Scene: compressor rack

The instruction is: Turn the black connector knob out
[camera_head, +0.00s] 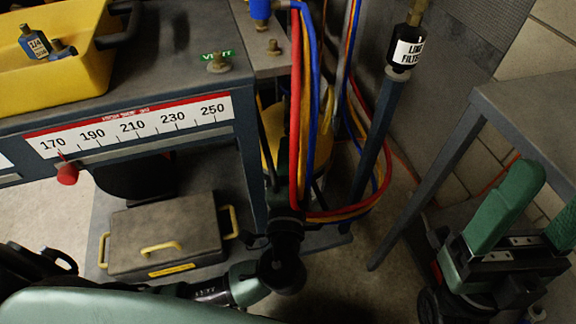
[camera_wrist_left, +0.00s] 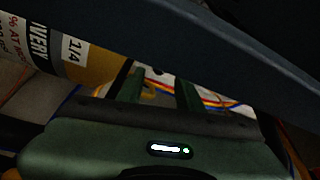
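I cannot pick out a black connector knob for certain in either view. My left arm comes in from the lower left and bends up at a black joint beside the bench leg. Its gripper (camera_head: 285,200) is dark and partly lost among the hoses there. In the left wrist view its two green fingers (camera_wrist_left: 160,95) stand apart with no object clearly held between them. They point toward colored hoses and a yellow cylinder (camera_wrist_left: 100,72) with a white label. What seems to be my right gripper (camera_head: 537,210) is at the right edge, its green fingers apart and empty.
Red, yellow and blue hoses (camera_head: 296,110) hang beside the bench's right leg. A black line filter (camera_head: 405,52) stands on a post behind. The bench has a number scale (camera_head: 130,127) with a red knob (camera_head: 66,175). A grey case (camera_head: 165,235) lies below; a dark beam crosses the wrist view.

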